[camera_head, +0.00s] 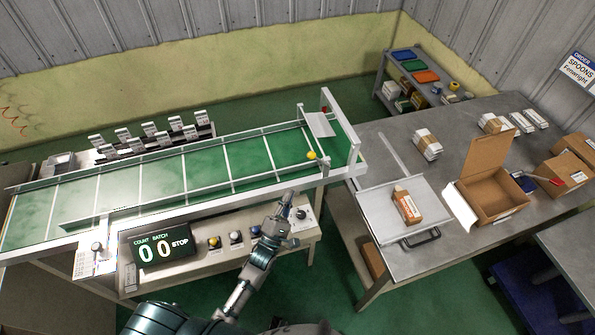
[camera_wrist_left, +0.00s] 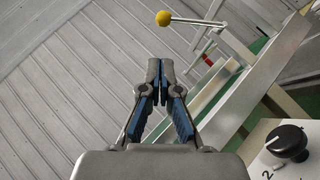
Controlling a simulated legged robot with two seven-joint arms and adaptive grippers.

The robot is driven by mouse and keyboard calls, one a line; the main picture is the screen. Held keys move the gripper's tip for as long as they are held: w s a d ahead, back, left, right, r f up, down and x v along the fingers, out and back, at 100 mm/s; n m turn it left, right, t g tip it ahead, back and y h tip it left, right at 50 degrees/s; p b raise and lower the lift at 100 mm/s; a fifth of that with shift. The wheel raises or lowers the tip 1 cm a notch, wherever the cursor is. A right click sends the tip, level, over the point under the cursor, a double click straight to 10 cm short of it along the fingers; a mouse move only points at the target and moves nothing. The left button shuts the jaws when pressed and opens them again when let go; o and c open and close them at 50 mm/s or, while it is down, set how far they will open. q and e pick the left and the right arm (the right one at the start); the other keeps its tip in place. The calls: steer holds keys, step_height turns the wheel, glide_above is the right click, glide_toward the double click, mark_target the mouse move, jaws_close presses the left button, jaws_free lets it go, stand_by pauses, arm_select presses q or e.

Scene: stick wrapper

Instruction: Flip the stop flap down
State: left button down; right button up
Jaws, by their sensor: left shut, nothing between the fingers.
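The stop flap (camera_head: 320,124) is a light grey plate at the right end of the green conveyor, and it looks tilted. A yellow ball knob (camera_head: 311,156) sits at the near rail below it; the knob (camera_wrist_left: 163,18) also shows in the left wrist view on a thin rod, beyond my fingertips. My left gripper (camera_head: 287,197) is shut and empty, in front of the conveyor's near side, below the knob and apart from it. Its closed fingers (camera_wrist_left: 160,74) point toward the knob in the left wrist view. My right gripper is not in view.
The control panel has a display (camera_head: 162,247) reading 0, 0 and STOP, several buttons and a black dial (camera_wrist_left: 287,141) close to my left gripper. At right, a grey table (camera_head: 440,258) holds a tray with a wrapped bundle (camera_head: 407,207) and an open carton (camera_head: 490,195).

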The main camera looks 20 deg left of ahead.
arm_select(q)
steer(key=p+x, duration=0.2)
steer(key=x, duration=0.8)
steer(key=shift+w+f, duration=0.15)
steer(key=shift+w, duration=0.1)
steer(key=shift+d, duration=0.3)
